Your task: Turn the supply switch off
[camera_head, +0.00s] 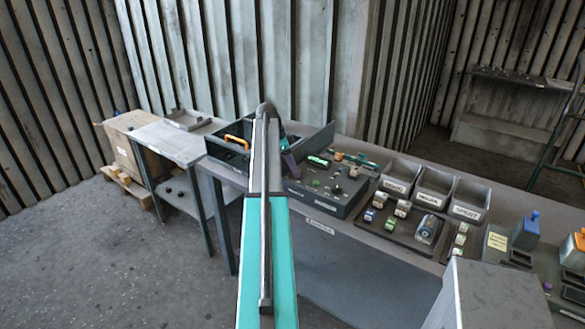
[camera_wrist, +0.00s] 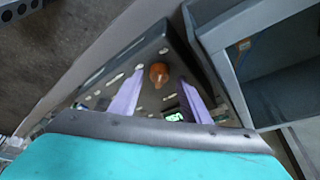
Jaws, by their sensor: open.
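The dark control box (camera_head: 330,200) stands on the bench, with a green-lit display, small knobs and labels on its sloped top. In the wrist view the box (camera_wrist: 145,60) lies tilted and carries a round orange knob (camera_wrist: 158,74). I cannot read its label, so I cannot tell if it is the supply switch. My gripper (camera_wrist: 161,82) is open, its two purple fingers apart with the knob showing between their tips; contact is not clear. In the head view my gripper (camera_head: 288,162) is over the box's left end, and my arm hides part of that side.
An open dark case (camera_head: 225,150) with an orange-handled item lies left of the box; its wall also shows in the wrist view (camera_wrist: 212,60). Several labelled grey bins (camera_head: 433,187) and a parts board (camera_head: 385,238) stand to the right. A grey side table (camera_head: 165,140) is at left.

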